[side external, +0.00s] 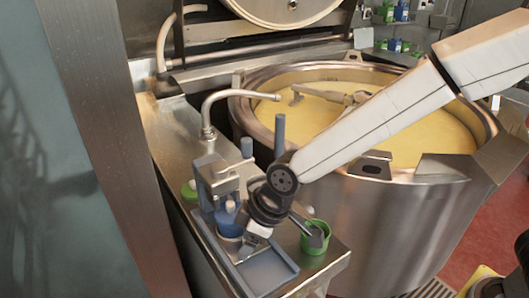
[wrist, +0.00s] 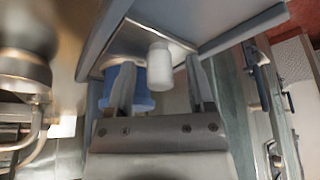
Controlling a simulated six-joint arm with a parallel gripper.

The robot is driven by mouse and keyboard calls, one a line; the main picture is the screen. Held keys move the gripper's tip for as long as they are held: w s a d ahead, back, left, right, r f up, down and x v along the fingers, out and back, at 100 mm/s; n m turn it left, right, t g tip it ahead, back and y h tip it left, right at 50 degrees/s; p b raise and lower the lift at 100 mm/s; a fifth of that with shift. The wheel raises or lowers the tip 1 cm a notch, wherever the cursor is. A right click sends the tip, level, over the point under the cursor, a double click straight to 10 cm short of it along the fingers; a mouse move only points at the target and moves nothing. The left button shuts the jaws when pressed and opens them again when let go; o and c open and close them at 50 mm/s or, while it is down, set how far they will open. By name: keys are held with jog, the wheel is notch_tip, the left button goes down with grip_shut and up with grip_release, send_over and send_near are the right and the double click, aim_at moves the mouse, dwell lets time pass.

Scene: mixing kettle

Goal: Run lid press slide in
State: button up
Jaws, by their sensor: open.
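The lid press (side external: 208,180) is a grey-blue upright frame on the steel bench, with a low tray-like base (side external: 283,275) reaching toward the front. A blue container (side external: 229,222) stands in the press under its upper part; in the wrist view the blue part (wrist: 143,100) shows partly behind my left finger. My gripper (side external: 260,236) is low over the base, in front of the container. In the wrist view my gripper (wrist: 160,80) is open, its fingers on either side of a white rounded cylinder (wrist: 159,68). I cannot tell whether they touch it.
A green cup (side external: 316,246) stands on the bench right of the press, partly covered by a grey piece. A green and white item (side external: 189,191) lies to the left. A bent steel pipe (side external: 207,112) rises behind. The large kettle (side external: 390,225) holds yellow liquid.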

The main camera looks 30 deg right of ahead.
jog(key=shift+f, duration=0.15)
grip_shut()
dwell(1.4)
